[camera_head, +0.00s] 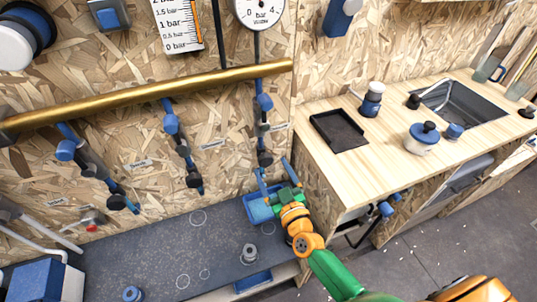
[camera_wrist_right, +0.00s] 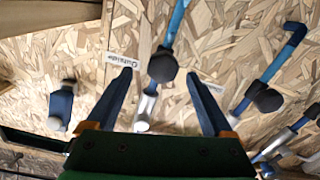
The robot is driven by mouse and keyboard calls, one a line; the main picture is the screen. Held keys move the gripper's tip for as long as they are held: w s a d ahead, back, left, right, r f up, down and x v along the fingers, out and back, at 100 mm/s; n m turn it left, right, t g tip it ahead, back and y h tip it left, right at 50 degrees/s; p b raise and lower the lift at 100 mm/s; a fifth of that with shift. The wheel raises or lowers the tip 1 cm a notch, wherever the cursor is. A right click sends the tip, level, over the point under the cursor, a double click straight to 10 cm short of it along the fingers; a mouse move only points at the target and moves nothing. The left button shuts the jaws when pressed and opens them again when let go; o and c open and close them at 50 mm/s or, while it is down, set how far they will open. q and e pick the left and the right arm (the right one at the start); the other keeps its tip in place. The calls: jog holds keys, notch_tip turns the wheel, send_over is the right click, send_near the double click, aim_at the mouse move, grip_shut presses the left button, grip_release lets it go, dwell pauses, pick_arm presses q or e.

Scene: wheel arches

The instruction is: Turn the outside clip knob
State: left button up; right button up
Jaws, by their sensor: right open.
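The outside clip is the rightmost blue and grey one on the chipboard wall. Its dark round knob (camera_head: 265,158) hangs at the clip's lower end. In the wrist view, a dark round knob (camera_wrist_right: 162,66) shows between my fingers, beside a label reading "Outside" (camera_wrist_right: 122,61). My right gripper (camera_head: 274,168) is open, its two blue fingers pointing up at the wall near this knob. In the wrist view the right gripper (camera_wrist_right: 160,76) has one finger on each side of the knob; contact cannot be told. My left gripper is out of view.
Similar clips with dark knobs (camera_head: 194,180) (camera_head: 117,202) hang to the left. A brass rail (camera_head: 150,97) crosses above. A blue bin (camera_head: 257,216) sits just below my right gripper on the dark bench (camera_head: 215,245). A wooden counter (camera_head: 385,140) stands close on the right.

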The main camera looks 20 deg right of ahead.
aim_at(267, 163)
jog(key=w, duration=0.4)
jog(key=shift+w+a+b, duration=0.1)
jog(key=shift+a+b, duration=0.15)
jog(key=shift+b, duration=0.05)
grip_shut()
jog(key=shift+m, duration=0.4)
jog(key=m, duration=0.4)
jog(key=shift+m+b, duration=0.3)
jog(key=shift+m, duration=0.1)
jog(key=m+b, duration=0.1)
jog(key=m, duration=0.5)
jog(key=shift+d+f, duration=0.1)
jog(key=m+b, duration=0.1)
jog(key=m, duration=0.5)
jog(key=shift+m, duration=0.4)
jog(key=shift+m+b, duration=0.5)
jog(key=shift+m, duration=2.3)
